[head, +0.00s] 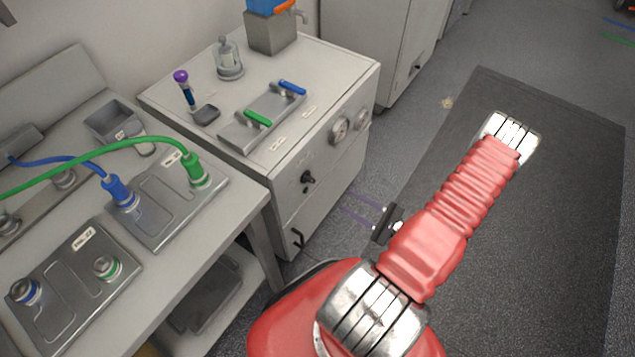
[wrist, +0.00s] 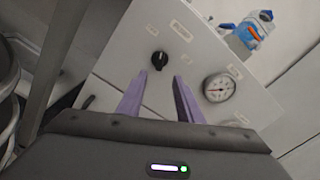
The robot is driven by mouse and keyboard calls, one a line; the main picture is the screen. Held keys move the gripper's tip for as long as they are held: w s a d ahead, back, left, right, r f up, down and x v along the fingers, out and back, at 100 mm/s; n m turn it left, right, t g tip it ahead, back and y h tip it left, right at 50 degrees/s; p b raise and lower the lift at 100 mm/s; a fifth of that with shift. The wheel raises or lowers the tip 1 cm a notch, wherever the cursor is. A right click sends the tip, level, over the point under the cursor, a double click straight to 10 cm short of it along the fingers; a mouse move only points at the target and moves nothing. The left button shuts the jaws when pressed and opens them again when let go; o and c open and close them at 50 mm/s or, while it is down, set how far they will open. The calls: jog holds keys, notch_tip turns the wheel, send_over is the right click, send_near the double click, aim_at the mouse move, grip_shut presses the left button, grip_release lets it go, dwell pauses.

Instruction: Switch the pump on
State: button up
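A black rotary knob (head: 308,178) sits on the front face of the white cabinet (head: 330,85). The knob also shows in the wrist view (wrist: 159,60), above the space between the two purple fingers. Small labels near it are too small to read, and its switch position cannot be told. My gripper (head: 351,203) is in front of the cabinet, to the right of and slightly below the knob in the head view. In the wrist view my gripper (wrist: 158,80) has its fingers apart with nothing between them. It appears apart from the knob.
A gauge (wrist: 219,87) is on the same face; two gauges (head: 340,131) show in the head view. A black handle (head: 297,239) is below the knob. Blue and green levers (head: 257,118) are on the cabinet top. A bench with cables (head: 60,160) stands left. Dark floor mat (head: 560,200) lies right.

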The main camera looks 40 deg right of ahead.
aim_at(313, 181)
jog(key=shift+x, duration=6.85)
jog(key=shift+a, duration=0.1)
grip_shut()
